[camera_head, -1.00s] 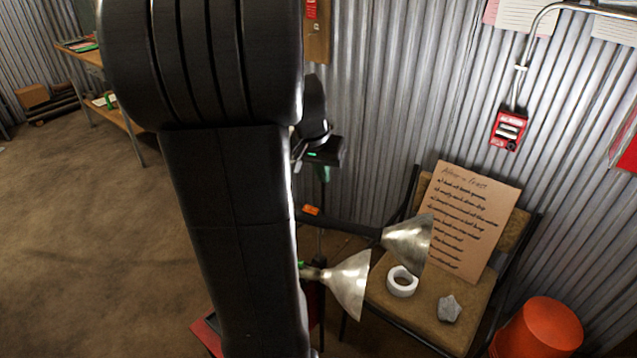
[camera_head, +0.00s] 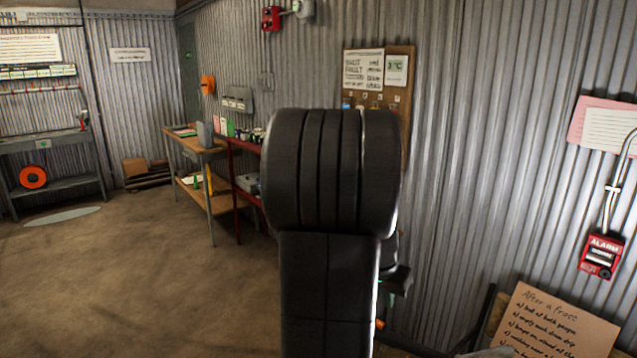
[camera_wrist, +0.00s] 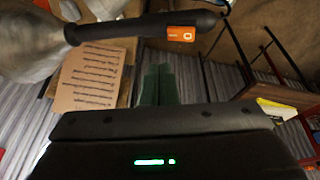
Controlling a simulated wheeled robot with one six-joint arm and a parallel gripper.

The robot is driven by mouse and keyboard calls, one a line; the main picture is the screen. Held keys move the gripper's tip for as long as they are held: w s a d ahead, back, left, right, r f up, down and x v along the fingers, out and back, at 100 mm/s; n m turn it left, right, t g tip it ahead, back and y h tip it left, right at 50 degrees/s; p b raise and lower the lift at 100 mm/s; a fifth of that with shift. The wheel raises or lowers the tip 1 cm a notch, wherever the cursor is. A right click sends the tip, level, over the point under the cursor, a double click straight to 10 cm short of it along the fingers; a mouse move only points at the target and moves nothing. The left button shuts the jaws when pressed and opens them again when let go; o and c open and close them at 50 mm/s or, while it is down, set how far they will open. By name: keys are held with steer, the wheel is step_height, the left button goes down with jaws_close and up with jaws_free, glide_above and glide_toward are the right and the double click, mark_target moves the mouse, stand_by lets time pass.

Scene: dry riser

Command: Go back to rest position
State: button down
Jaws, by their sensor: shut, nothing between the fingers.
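My arm stands upright in the middle of the head view and hides most of my gripper there. In the wrist view the green fingers of my gripper (camera_wrist: 157,85) are together with nothing between them. A black-handled tool (camera_wrist: 140,27) with an orange label and a flared grey end lies across the top of the wrist view, apart from the fingertips. Part of its black handle (camera_head: 410,346) shows low in the head view.
A handwritten card (camera_head: 553,325) stands at the lower right, by the corrugated wall. A red alarm box (camera_head: 601,257) and a notice board (camera_head: 388,85) hang there. A wooden table (camera_head: 198,147) and a workbench (camera_head: 45,143) stand left. The brown floor (camera_head: 130,270) between is largely clear.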

steer(key=f, duration=0.2)
steer(key=w+f+b, duration=0.1)
steer(key=f, duration=0.1)
steer(key=a+f+b, duration=0.1)
steer(key=f, duration=0.1)
steer(key=shift+w+a+f, duration=0.1)
steer(key=shift+w+f, duration=0.2)
steer(key=shift+w, duration=0.1)
